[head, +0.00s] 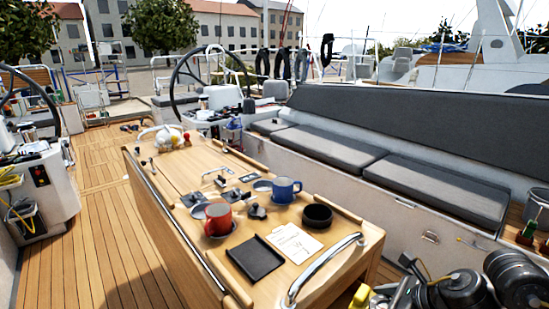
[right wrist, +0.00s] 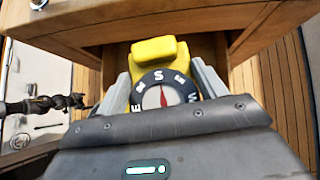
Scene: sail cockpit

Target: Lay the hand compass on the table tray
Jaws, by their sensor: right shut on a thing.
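The hand compass (right wrist: 163,95) is yellow with a black dial ring, white letters and a red needle. My right gripper (right wrist: 165,80) is shut on it, one finger on each side, in the right wrist view. A bit of its yellow body (head: 360,297) shows at the bottom edge of the head view, beside the table's near right end; the rest is cut off or hidden. The table tray (head: 255,259) is a flat black square on the near end of the wooden table, and looks empty. My left gripper is not in view.
Beside the tray lie a white paper (head: 294,242) and a red mug (head: 217,220). A blue mug (head: 284,190) and a round black bowl (head: 317,216) stand farther back. A curved metal rail (head: 322,262) rises at the table's near end, between compass and tray.

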